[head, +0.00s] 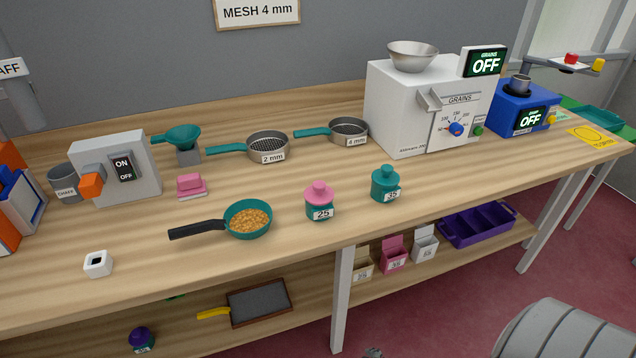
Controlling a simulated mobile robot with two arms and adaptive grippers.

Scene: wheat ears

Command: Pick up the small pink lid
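A small pink lid with a knob (319,193) sits on a teal jar labelled 25 (320,212), near the front middle of the wooden bench in the head view. The lid is upright and appears seated on the jar's top. A similar jar labelled 35 (386,187) with a teal lid stands to its right. Neither of my grippers is in view.
A teal pan of grain (248,218) lies left of the pink-lidded jar on the bench (420,220). A pink block-like item (191,185), two sieves (267,147) (348,131) and a white GRAINS machine (400,110) stand farther back. Bench around the jar is clear.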

